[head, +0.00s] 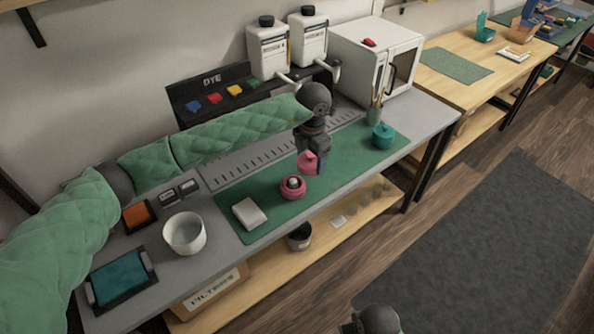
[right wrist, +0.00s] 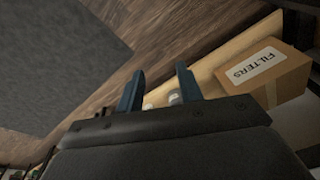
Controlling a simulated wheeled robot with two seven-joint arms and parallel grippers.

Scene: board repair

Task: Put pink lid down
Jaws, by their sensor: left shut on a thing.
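The pink lid (head: 308,163) is in my left gripper (head: 313,156), which is shut on it. The lid is held above the green mat (head: 345,160), up and to the right of a pink pot (head: 292,190). The pot stands on the mat without its lid, and something light and dark shows in its opening. My right gripper (right wrist: 160,92) is open and empty in the right wrist view, with its two blue fingers apart, away from the table top.
On the mat are a white block (head: 249,214) and a teal lidded pot (head: 383,136). A white bowl (head: 184,233) and a teal tray (head: 120,279) stand to the left. A box marked FILTERS (right wrist: 268,78) is on the lower shelf. Mat right of the pink pot is clear.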

